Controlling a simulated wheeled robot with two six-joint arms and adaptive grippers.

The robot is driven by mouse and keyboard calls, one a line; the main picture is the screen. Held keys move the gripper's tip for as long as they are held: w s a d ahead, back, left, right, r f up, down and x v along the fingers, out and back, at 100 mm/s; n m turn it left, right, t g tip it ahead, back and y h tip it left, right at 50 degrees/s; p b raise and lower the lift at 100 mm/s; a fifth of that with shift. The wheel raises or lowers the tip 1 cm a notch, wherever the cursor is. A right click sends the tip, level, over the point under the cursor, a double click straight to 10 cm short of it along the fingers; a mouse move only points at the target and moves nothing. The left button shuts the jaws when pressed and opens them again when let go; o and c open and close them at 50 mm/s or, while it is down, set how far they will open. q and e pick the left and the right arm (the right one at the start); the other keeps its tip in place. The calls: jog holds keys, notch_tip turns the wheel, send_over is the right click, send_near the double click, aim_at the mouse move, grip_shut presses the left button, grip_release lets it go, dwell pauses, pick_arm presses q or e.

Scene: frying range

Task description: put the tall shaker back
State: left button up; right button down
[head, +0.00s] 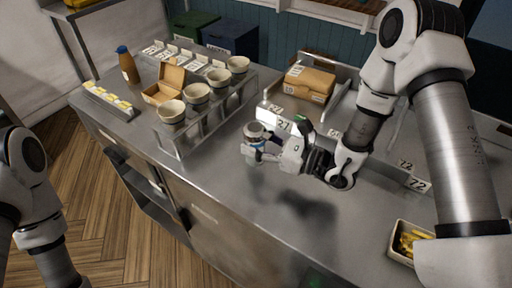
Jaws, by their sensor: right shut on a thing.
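My right gripper (272,150) is shut on a short-looking round shaker (256,133) with a grey-white top. It holds the shaker above the steel counter, in front of the number labels at the middle of the view. The fingers hide part of the shaker, so I cannot tell its full height. My left arm is at the left edge, and its gripper is out of the picture.
A steel rack (180,150) with several bowls stands left of the gripper. An open cardboard box (165,88), a brown bottle (127,66) and a ticket strip (110,100) sit farther left. A carton (308,84) is behind; a fries tray (404,243) is at right. The front counter is clear.

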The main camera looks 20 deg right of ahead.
notch_tip(320, 180, down, 3)
jog(key=shift+w+r+p, duration=0.1)
jog(key=shift+p, duration=0.35)
jog(key=shift+f, duration=0.2)
jog(key=shift+f+b, duration=0.1)
jog(key=shift+b, duration=0.25)
jog(key=c, duration=0.5)
grip_release()
